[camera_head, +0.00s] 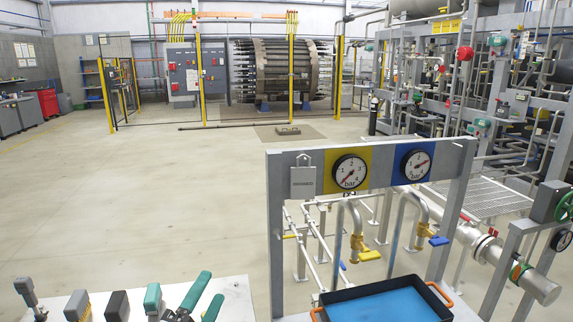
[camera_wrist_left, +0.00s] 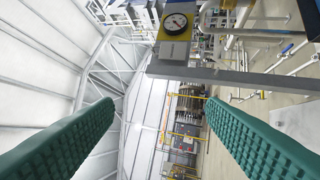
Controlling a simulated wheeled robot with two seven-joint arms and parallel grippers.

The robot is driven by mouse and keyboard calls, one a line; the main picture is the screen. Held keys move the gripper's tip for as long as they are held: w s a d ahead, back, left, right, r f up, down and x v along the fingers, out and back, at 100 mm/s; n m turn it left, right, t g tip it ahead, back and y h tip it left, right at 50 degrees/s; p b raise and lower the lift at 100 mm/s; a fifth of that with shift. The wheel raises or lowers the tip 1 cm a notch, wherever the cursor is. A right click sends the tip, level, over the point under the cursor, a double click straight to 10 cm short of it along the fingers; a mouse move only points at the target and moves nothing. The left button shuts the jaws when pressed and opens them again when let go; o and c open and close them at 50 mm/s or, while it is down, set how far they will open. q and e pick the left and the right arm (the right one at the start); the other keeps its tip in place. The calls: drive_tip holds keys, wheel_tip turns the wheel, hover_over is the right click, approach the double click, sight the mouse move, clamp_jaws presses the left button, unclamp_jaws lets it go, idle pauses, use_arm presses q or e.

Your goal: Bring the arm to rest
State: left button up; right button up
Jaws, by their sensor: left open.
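My left gripper (camera_head: 213,285) shows at the bottom edge of the head view, in front of the white bench top and left of the gauge frame. Its two green fingers are spread apart, one above the other, with nothing between them. In the left wrist view the ribbed green fingers (camera_wrist_left: 158,110) stand wide open along both sides, with empty space between them. That view is turned sideways, with the ceiling at the left and the floor at the right. My right gripper is in neither view.
The gauge frame (camera_head: 276,226) stands right of the gripper, with two round gauges and pipes with yellow and blue valve handles. A black tray (camera_head: 330,296) with a blue inside sits low in front. Several tools stand on the white bench (camera_head: 240,293). Open floor (camera_head: 150,190) lies beyond.

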use_arm(q)
drive_tip(key=s+a+f+n+g+y, duration=0.3)
drive_tip(key=a+f+n+y, duration=0.1)
drive_tip(key=f+n, duration=0.25)
drive_tip(key=s+a+f+n+g+y, duration=0.3)
drive_tip(key=s+f+n+g+y, duration=0.1)
drive_tip(key=f+n, duration=0.25)
drive_tip(key=s+f+n+g+h, duration=0.1)
drive_tip(key=s+f+n+g, duration=0.2)
drive_tip(key=s+f+g, duration=0.45)
drive_tip(key=s+f+n+g+h, duration=0.1)
drive_tip(key=s+f+n+g, duration=0.2)
drive_tip(key=s, duration=0.8)
wheel_tip(320, 180, down, 28)
drive_tip(key=s+f, duration=0.1)
drive_tip(key=s, duration=0.1)
drive_tip(key=s+a+f+g, duration=0.2)
drive_tip(key=s+f, duration=1.2)
drive_tip(key=shift+s+m+y, duration=0.3)
drive_tip(key=shift+s, duration=0.1)
